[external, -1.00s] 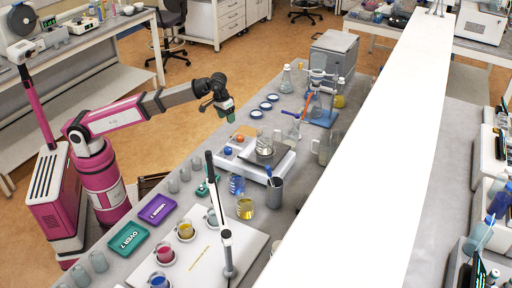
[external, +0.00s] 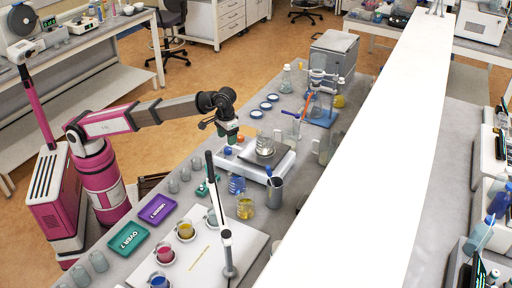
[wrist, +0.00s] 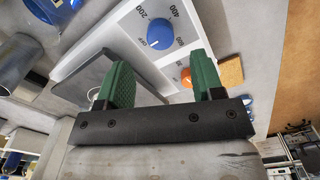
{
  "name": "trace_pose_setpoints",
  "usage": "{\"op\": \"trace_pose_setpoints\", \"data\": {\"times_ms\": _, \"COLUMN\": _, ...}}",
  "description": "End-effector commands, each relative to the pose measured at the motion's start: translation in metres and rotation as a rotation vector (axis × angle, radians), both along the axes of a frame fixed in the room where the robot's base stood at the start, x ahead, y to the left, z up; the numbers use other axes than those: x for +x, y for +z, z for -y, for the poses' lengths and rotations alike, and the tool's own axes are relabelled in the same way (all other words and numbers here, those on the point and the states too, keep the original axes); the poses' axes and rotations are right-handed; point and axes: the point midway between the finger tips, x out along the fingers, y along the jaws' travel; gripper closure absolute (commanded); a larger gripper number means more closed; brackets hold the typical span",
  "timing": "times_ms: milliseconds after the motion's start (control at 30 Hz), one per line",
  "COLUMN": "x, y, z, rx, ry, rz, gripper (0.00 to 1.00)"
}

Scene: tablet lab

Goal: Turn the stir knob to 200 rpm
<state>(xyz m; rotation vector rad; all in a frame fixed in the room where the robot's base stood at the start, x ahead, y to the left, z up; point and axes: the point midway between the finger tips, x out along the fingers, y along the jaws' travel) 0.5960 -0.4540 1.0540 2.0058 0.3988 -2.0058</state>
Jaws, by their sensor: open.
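The white stirrer hotplate (external: 270,174) stands on the bench with a beaker on its top plate. Its front carries a blue knob (wrist: 158,28) with the marks OFF, 200 and 400 around it in the wrist view, and an orange knob (wrist: 186,77). The blue knob also shows in the external view (external: 228,150). My gripper (external: 230,141) is above the hotplate's front edge, fingers pointing down. In the wrist view its two green fingers (wrist: 162,78) are apart and empty, with the knobs beyond them.
A beaker of blue liquid (external: 237,185), one of yellow liquid (external: 245,208) and a metal cup (external: 274,193) stand near the hotplate. Behind it is a stand on a blue base (external: 322,118).

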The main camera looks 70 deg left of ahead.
Motion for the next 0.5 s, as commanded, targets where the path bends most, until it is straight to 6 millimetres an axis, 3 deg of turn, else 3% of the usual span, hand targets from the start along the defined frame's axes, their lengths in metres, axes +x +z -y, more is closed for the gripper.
{"op": "trace_pose_setpoints", "data": {"times_ms": 200, "x": -0.001, "y": -0.038, "z": -0.001, "rx": 0.001, "ry": 0.000, "rz": -0.001, "gripper": 0.39}}
{"op": "trace_pose_setpoints", "data": {"times_ms": 500, "x": 0.000, "y": -0.059, "z": 0.000, "rx": -0.001, "ry": 0.000, "rz": 0.000, "gripper": 0.39}}
